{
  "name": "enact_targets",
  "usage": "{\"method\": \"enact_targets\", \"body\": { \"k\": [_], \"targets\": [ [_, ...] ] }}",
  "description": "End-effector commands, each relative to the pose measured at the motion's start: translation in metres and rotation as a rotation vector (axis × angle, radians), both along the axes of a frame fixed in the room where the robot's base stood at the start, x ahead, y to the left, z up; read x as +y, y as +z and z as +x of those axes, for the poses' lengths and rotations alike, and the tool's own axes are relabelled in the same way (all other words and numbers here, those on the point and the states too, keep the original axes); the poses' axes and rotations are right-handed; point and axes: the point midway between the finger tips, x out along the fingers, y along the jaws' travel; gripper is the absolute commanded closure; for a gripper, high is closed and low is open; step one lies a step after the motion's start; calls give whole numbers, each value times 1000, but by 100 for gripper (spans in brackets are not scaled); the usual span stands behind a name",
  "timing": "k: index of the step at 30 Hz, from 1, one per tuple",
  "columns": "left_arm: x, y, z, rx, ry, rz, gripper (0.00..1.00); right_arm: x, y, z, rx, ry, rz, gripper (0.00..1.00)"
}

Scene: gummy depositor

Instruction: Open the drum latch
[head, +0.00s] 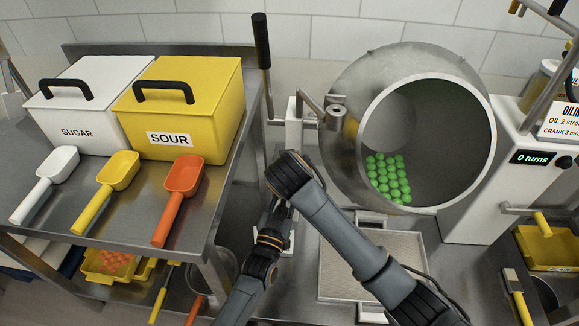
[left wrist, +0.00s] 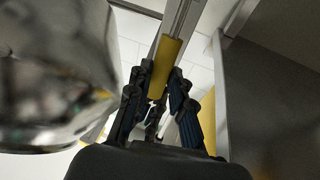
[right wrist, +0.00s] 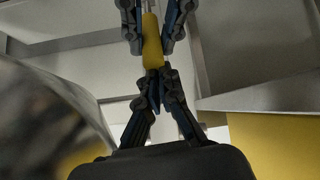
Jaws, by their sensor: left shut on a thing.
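The steel drum (head: 345,90) lies on its side with its round mouth open toward the front right, and green gummies (head: 388,180) sit inside it. A metal bracket with a round fitting (head: 334,112) is at the drum's left side; I cannot tell if it is the latch. A yellow grip (left wrist: 165,65) on a metal rod shows in both wrist views. My left gripper (left wrist: 161,85) is shut on it. My right gripper (right wrist: 156,78) has its fingertips close together at the grip's near end; contact is unclear. Both gripper tips are hidden in the head view.
A white sugar bin (head: 85,105), a yellow sour bin (head: 190,110) and several scoops stand on the left steel table (head: 110,215). A tall black-handled lever (head: 262,40) rises beside it. An empty tray (head: 372,250) lies below the drum. A "0 turns" display (head: 533,157) is at right.

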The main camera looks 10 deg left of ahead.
Motion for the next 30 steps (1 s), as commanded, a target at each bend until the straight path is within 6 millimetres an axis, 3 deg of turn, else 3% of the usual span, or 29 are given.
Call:
{"method": "enact_targets", "body": {
  "k": [2, 3, 6, 17, 30],
  "targets": [
    [2, 2, 3, -2, 4, -4, 100, 0, -11, -6, 28, 0, -8, 100],
    [2, 3, 3, -3, 4, -4, 71, 0, -11, -6, 29, 0, -8, 100],
    [2, 3, 3, -4, 4, -3, 56, 0, -11, -6, 27, 0, -8, 100],
    [3, 0, -3, -2, 3, -1, 56, 0, -7, -3, 17, -1, -5, 100],
    [19, -21, -83, -1, 2, -3, 56, 0, -5, -3, 14, -1, -5, 100]
  ]
}}
